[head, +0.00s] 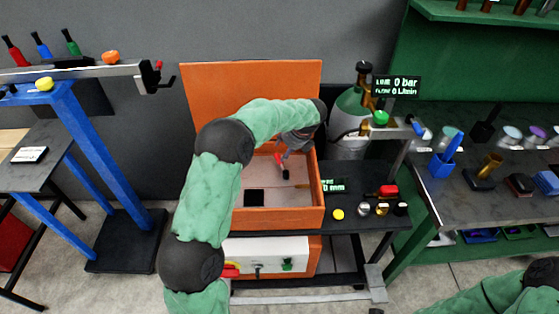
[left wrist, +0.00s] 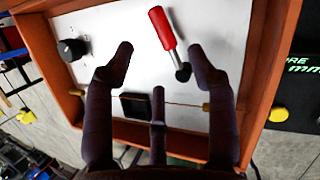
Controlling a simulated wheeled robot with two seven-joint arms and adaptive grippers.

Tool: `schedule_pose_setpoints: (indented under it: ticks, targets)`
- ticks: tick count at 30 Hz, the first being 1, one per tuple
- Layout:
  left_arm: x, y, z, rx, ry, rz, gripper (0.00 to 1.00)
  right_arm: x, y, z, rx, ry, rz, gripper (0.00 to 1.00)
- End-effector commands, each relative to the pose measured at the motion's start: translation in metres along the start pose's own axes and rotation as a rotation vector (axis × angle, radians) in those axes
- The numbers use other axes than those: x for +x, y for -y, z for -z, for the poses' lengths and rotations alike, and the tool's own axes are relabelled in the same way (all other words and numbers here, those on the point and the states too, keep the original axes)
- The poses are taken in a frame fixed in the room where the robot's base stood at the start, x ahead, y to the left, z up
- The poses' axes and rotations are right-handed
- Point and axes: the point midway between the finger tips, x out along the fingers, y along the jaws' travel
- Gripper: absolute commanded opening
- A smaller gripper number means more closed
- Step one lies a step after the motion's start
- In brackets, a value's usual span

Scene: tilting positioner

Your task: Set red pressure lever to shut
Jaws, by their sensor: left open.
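The red pressure lever (head: 279,160) is on the pale panel inside the orange open-topped box (head: 278,220). In the left wrist view, the red lever (left wrist: 162,28) has a red grip, a short grey shaft and a black round end. It lies tilted, with the black end lower right. My left gripper (head: 298,143) is over the back right of the box, close to the lever. In the left wrist view my left gripper (left wrist: 160,62) is open with nothing between its fingers. The black end shows beside the right finger; contact cannot be told. My right gripper is out of view.
The panel also bears a black knob (left wrist: 72,49) and a black square (left wrist: 135,105). The orange lid (head: 255,85) stands raised behind. A gas cylinder (head: 348,120) and a "0 bar" display (head: 397,85) stand right. A blue frame (head: 95,150) stands left.

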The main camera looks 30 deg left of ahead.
Motion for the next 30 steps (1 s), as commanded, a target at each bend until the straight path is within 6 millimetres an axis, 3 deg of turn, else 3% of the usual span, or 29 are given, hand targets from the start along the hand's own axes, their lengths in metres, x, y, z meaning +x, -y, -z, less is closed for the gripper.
schedule_pose_setpoints:
  ticks: [3,12,25,26,30]
  targets:
    - [0.027,0.000,0.002,0.001,-0.003,-0.002,0.56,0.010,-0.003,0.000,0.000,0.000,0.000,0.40]
    - [0.066,0.000,0.001,0.000,-0.001,-0.001,0.56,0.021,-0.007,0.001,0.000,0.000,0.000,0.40]
    - [0.073,0.000,0.001,0.001,0.000,0.001,0.56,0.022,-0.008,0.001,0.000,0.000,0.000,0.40]
    - [0.073,0.000,0.001,0.001,0.000,0.001,0.51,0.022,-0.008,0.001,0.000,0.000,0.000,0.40]
    - [0.073,0.000,0.001,0.001,0.000,0.001,0.11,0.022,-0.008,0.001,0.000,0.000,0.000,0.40]
